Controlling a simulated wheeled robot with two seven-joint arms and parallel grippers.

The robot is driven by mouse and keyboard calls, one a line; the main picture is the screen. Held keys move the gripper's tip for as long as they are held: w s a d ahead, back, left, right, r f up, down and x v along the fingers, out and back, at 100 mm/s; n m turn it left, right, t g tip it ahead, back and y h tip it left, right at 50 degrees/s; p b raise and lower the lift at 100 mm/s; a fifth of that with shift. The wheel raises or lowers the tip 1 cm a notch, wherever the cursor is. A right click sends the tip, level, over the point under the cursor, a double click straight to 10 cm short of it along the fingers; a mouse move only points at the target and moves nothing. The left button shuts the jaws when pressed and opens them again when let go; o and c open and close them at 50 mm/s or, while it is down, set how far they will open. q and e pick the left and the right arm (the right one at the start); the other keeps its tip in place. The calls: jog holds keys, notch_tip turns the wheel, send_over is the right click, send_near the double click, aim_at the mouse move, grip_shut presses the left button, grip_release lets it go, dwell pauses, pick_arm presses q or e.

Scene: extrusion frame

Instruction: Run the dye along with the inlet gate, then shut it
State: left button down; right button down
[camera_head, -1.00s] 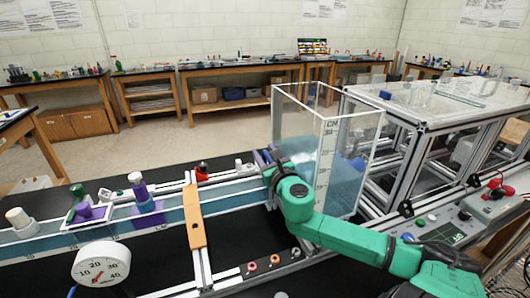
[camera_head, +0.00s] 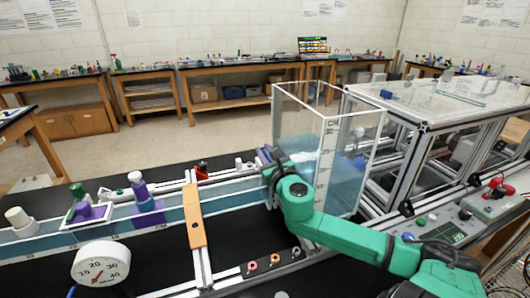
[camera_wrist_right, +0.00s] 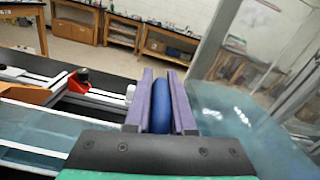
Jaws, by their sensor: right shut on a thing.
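The long clear channel (camera_head: 235,197) holds pale blue water and runs to the clear tank (camera_head: 322,180) on the right. My right gripper (camera_head: 268,156) is at the channel's tank end. In the right wrist view its two purple fingers (camera_wrist_right: 162,82) are shut on an upright blue handle (camera_wrist_right: 161,108), which I take to be the inlet gate's. The gate's plate is hidden below the gripper, so how far it is raised cannot be told. No distinct dye streak shows in the channel. My left gripper is not in view.
A round dial gauge (camera_head: 101,264) stands in front of the channel. An orange bar (camera_head: 195,216) crosses it. Purple fittings (camera_head: 146,205) sit on the channel at left. A red-knobbed box (camera_head: 494,203) is at right.

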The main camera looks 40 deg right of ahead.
jog(key=shift+r, duration=0.1)
dwell(0.8)
notch_tip(320, 180, up, 2)
jog(key=p, duration=0.3)
jog(key=shift+r, duration=0.15)
jog(key=shift+f, duration=0.2)
jog(key=c, duration=0.8)
grip_release()
jog(key=shift+d, duration=0.1)
jog(key=shift+s, duration=0.1)
jog(key=v, duration=1.4)
jog(key=shift+s+b, duration=0.2)
jog(key=shift+b, duration=0.15)
